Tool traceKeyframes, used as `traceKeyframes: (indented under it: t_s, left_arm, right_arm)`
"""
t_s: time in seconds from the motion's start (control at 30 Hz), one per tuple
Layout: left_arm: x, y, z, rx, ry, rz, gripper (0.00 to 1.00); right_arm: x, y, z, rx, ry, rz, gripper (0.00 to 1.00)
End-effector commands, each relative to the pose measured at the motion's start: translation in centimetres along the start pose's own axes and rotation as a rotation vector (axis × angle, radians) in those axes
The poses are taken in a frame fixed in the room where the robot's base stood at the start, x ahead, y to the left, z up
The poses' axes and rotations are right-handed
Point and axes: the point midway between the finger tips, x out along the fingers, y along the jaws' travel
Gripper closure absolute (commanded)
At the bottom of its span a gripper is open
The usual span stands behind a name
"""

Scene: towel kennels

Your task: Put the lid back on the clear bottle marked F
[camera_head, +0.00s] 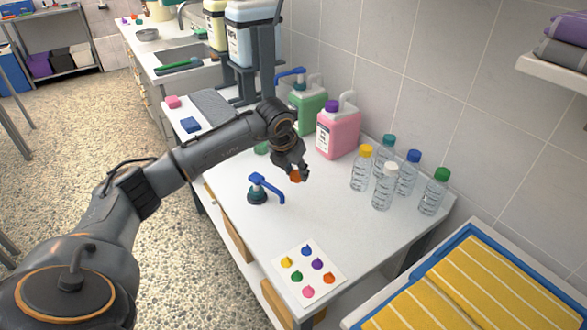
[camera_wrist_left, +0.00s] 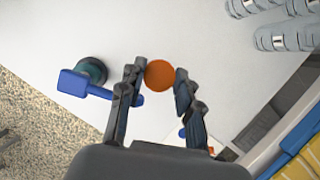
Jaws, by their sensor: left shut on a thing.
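My left gripper (camera_head: 297,173) is shut on an orange lid (camera_wrist_left: 159,75), held above the white table. The lid also shows in the head view (camera_head: 295,177). Several clear bottles stand upright at the back right of the table, apart from the gripper. One has a yellow lid (camera_head: 361,172), one a white top (camera_head: 384,190), one a blue lid (camera_head: 407,175), one a green lid (camera_head: 434,192) and one behind a teal lid (camera_head: 388,148). I cannot read the letter F on any of them. My right gripper is not in view.
A blue-handled pump (camera_head: 261,190) stands left of the gripper. Pink (camera_head: 338,132) and green (camera_head: 305,112) jugs stand behind it. A card with coloured drops (camera_head: 309,275) lies at the front. The table between gripper and bottles is clear. Yellow striped towels (camera_head: 480,285) lie at the right.

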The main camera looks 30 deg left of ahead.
Motion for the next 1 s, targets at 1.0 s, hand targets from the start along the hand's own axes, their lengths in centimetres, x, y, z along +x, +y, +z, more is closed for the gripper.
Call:
traceKeyframes:
  t_s: [1.0]
  left_arm:
    - [-10.1,-17.3,-18.5,2.654,0.005,-1.100,0.76]
  right_arm:
    - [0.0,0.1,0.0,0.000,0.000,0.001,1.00]
